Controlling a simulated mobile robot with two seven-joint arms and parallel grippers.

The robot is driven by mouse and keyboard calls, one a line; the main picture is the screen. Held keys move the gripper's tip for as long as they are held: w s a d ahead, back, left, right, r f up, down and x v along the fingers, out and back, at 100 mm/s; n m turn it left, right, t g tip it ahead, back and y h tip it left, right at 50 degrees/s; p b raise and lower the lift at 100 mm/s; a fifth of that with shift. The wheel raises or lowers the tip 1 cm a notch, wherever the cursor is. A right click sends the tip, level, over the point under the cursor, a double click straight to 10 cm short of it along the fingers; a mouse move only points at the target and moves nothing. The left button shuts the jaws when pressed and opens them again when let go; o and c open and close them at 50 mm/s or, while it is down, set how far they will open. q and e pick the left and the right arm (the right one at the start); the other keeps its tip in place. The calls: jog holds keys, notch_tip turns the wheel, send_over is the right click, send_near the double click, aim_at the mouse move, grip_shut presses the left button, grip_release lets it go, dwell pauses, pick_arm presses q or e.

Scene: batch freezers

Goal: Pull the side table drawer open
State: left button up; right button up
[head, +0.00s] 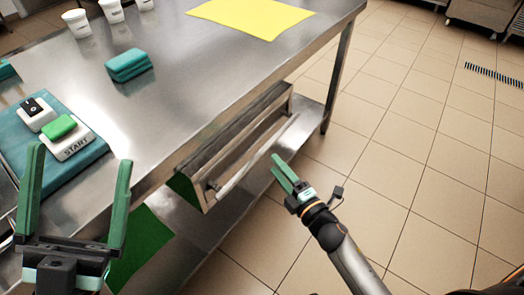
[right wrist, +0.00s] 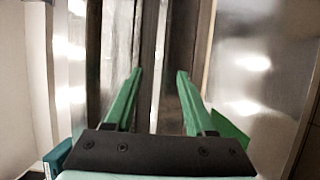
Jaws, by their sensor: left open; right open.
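The side table (head: 190,70) is a steel table seen at an angle in the head view. Its drawer (head: 228,142) hangs under the top on the right-hand side, with a long bar handle (head: 256,155) along its front. I cannot tell whether the drawer is fully shut. My right gripper (head: 277,165) is open and empty, just off the handle. In the right wrist view, the open fingers (right wrist: 160,73) point at long metal strips of the drawer front; contact is not clear. My left gripper (head: 80,154) is open and empty at the lower left, near the table edge.
A lower shelf (head: 185,245) lies under the drawer. The tiled floor (head: 400,150) at right is clear.

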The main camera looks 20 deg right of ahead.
aim_at(264, 152)
jog(key=b+x, duration=0.1)
jog(key=x, duration=0.7)
jog(key=shift+s, duration=0.1)
jog(key=shift+c, duration=0.3)
grip_shut()
dwell(0.9)
